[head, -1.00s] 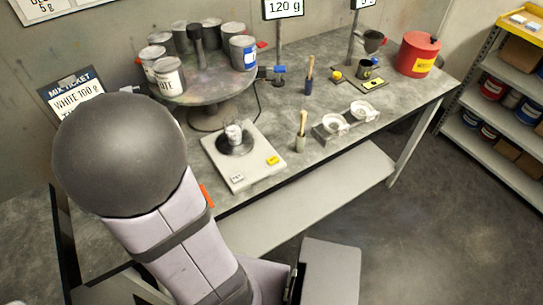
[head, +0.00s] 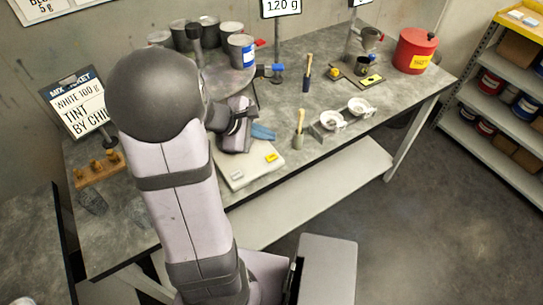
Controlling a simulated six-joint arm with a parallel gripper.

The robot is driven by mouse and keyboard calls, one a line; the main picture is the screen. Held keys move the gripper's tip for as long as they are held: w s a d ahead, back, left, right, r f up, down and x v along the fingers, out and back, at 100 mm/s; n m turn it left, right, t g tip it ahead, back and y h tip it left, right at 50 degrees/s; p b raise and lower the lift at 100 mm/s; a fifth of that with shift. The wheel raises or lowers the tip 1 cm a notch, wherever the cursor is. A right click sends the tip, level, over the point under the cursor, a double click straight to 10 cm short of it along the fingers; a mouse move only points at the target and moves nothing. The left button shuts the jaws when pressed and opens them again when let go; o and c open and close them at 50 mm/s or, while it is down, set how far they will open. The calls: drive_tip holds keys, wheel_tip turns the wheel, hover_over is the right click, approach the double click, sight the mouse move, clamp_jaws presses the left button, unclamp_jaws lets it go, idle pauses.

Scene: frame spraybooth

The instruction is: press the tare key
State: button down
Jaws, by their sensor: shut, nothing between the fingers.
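The pale scale (head: 246,178) lies on the bench. Two small keys show on its front edge: a yellow key (head: 271,157) on the right and a whitish key (head: 237,175) on the left. Their lettering is too small to read, so I cannot tell which is the tare key. My gripper (head: 264,132) is over the back of the scale, with blue fingertips pointing right. It is shut and empty, beyond both keys and apart from them. My arm hides the scale's round pan and the small cup on it.
A turntable (head: 232,90) with several cans stands behind my gripper. A brush in a holder (head: 299,132) and a double-cup stand (head: 341,120) are right of the scale. A wooden rack (head: 97,170) is at left.

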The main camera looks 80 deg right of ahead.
drive_tip(key=shift+d+r+n+h, duration=0.4)
drive_tip(key=shift+d+r+n, duration=0.2)
drive_tip(key=shift+n, duration=0.3)
drive_tip(key=shift+f, duration=0.2)
drive_tip(key=b, duration=0.6)
hover_over(268, 159)
wheel_tip(268, 159, down, 7)
drive_tip(key=shift+f, duration=0.15)
drive_tip(key=shift+f+b, duration=0.65)
drive_tip(key=shift+b, duration=0.15)
drive_tip(key=shift+f, duration=0.1)
idle(0.8)
drive_tip(key=shift+f+b, duration=0.3)
drive_tip(key=shift+b, duration=0.2)
